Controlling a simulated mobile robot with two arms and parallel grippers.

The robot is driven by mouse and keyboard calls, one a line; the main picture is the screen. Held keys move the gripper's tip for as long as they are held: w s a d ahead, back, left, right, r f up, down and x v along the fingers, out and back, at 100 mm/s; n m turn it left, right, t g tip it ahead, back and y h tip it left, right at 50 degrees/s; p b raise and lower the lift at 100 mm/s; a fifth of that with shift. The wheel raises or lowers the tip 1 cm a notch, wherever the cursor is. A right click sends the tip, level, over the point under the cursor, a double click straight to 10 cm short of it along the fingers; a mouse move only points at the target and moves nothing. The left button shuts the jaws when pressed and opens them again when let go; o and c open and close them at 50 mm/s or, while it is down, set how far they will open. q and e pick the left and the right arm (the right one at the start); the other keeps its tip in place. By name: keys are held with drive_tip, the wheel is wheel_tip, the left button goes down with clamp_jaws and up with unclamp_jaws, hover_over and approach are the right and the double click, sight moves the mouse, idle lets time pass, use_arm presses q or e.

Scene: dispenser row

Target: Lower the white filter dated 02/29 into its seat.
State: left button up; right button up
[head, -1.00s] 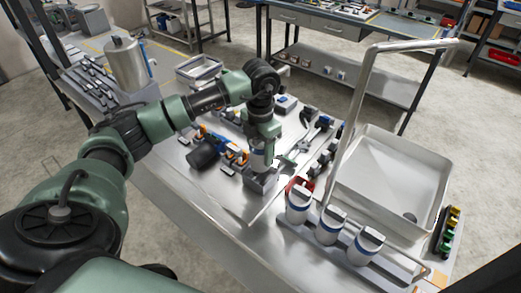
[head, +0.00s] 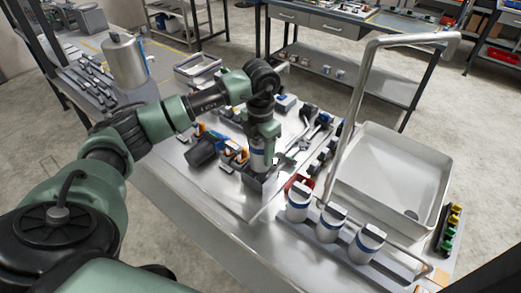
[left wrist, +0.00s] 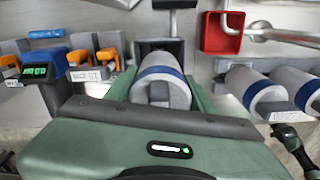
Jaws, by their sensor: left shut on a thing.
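A white filter with a blue band (head: 257,161) is upright in my left gripper (head: 264,140), whose fingers are shut on it. The filter also shows large in the left wrist view (left wrist: 162,88), between the green fingers. Its date is not readable. A small grey box-like seat (head: 256,183) stands on the steel table directly below the filter. The seat's grey edge shows behind the filter in the left wrist view (left wrist: 160,45). The filter's lower end is at the seat's mouth; I cannot tell how deep it is.
A tall bent metal pipe (head: 352,120) rises by a white basin (head: 392,180).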

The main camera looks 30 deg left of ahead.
sight(261, 143)
use_arm(q)
drive_tip(key=shift+f+b, duration=1.35)
drive_tip(key=shift+f, duration=0.5)
drive_tip(key=o, duration=1.7)
drive_tip(key=shift+r, duration=0.1)
wheel_tip(261, 143, up, 7)
drive_tip(key=shift+f+b, duration=0.2)
drive_tip(key=shift+b, duration=0.75)
drive_tip(key=shift+r, duration=0.6)
